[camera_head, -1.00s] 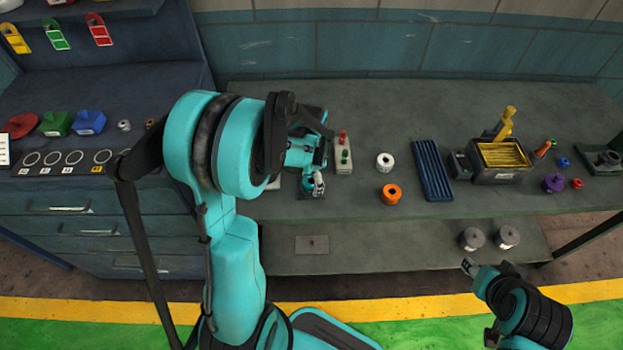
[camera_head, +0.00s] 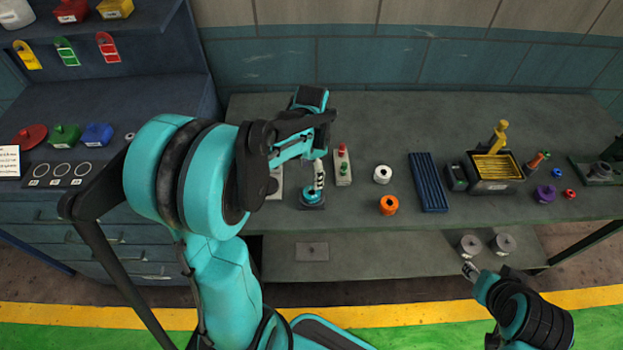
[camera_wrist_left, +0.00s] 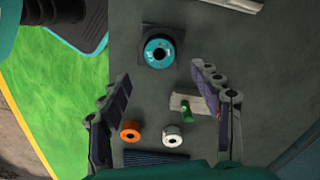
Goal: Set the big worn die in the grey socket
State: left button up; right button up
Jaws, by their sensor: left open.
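A round teal ring-shaped piece (camera_head: 313,194) with a dark centre hole, which looks like the big die, sits on a dark grey square base (camera_head: 312,205), which looks like the socket. Both also show in the left wrist view, the teal piece (camera_wrist_left: 159,51) lying flat near the middle of the base (camera_wrist_left: 176,32). I cannot tell how deep it sits. My left gripper (camera_head: 319,180) is just above and behind it; in its wrist view the fingers (camera_wrist_left: 160,75) are spread and empty, with the teal piece beyond the tips. My right gripper (camera_head: 470,270) is in front of the bench, its jaws too small to judge.
A button box (camera_head: 343,166) stands close right of the base. White (camera_head: 382,174) and orange (camera_head: 388,205) rings and a blue ribbed tray (camera_head: 428,182) lie further right. A yellow-topped box (camera_head: 494,170) stands beyond. Two grey spools (camera_head: 469,245) are on the lower shelf.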

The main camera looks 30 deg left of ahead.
pick_arm(q)
jog(key=s+d+r+n+t, duration=0.7)
jog(key=s+d+r, duration=0.2)
jog(key=s+d, duration=0.1)
jog(key=shift+s+d, duration=0.3)
jog(key=shift+s, duration=0.2)
notch_tip(320, 180, down, 6)
jog(key=b, duration=0.5)
jog(key=shift+r, duration=0.25)
dwell(0.4)
